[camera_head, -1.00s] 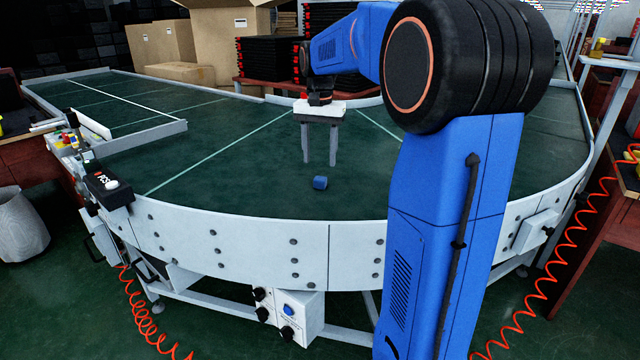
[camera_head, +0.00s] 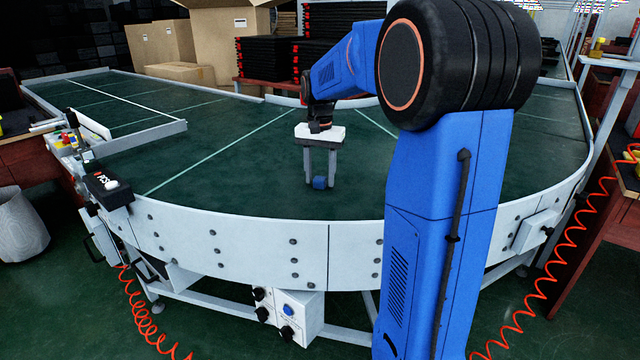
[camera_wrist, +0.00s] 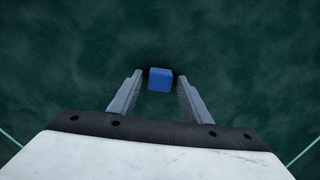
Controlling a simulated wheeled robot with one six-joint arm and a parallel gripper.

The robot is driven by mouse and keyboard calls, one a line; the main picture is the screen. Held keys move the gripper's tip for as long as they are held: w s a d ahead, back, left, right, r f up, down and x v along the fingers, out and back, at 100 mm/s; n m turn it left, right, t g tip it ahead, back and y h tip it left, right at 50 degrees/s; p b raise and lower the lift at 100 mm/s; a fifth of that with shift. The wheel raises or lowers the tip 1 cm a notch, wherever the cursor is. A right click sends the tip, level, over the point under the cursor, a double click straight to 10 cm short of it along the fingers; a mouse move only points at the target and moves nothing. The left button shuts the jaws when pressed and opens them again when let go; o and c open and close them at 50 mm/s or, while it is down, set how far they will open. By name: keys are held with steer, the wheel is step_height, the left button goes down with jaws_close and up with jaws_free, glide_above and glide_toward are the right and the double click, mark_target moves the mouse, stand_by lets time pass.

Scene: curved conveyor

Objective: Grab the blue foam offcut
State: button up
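The blue foam offcut (camera_head: 320,183) is a small blue block on the dark green conveyor belt (camera_head: 240,180), near the curved front wall. In the wrist view the offcut (camera_wrist: 160,80) lies just past the fingertips, in line with the gap between them. My gripper (camera_head: 320,175) points down over the belt with its two grey fingers apart.
A white curved side wall (camera_head: 260,240) bounds the belt in front. Cardboard boxes (camera_head: 225,45) and black stacked trays (camera_head: 270,62) stand behind the conveyor. A black control box (camera_head: 108,190) sits at the left edge. The belt around the offcut is clear.

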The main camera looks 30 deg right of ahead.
steer(key=c, duration=0.8)
steer(key=shift+r, duration=0.1)
